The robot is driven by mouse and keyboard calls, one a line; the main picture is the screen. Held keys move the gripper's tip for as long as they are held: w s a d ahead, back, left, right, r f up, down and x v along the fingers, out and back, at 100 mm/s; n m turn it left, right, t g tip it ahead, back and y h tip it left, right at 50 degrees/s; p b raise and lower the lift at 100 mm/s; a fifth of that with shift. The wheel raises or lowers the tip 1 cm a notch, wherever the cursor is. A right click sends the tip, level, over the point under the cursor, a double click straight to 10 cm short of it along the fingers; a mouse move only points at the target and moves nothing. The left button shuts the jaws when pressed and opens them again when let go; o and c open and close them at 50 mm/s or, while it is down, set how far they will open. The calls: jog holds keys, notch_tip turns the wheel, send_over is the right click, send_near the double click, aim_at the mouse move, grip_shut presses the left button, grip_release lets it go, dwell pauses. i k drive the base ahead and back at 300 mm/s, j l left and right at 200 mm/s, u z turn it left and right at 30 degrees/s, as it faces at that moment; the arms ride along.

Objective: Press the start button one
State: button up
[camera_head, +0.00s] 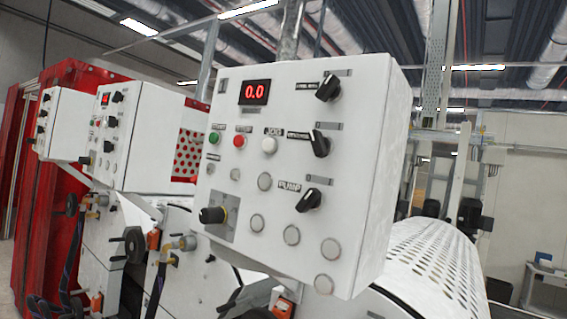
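A white control box (345,215) stands in the middle of the head view, its front panel facing me at an angle. A green button (214,138) sits at the panel's upper left, under a small green label that looks like START. To its right are a red button (239,142) and a white button (269,146) labelled JOG. A red display (255,92) above them reads 0.0. Similar boxes stand farther left, one nearer (145,135) with its own display and one beyond (65,125). My gripper is not in view.
Black rotary switches (321,143) and a black knob (212,215) stick out from the panel. A perforated white cylinder (440,260) lies behind the box at right. Red machine frames (60,170) and hoses stand at left. A small table (545,285) is at far right.

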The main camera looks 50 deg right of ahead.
aim_at(214, 137)
jog(key=i+j+z, duration=0.45)
jog(key=i, duration=0.4)
jog(key=i+j+z, duration=0.4)
jog(key=i+j, duration=0.3)
jog(key=i, duration=0.05)
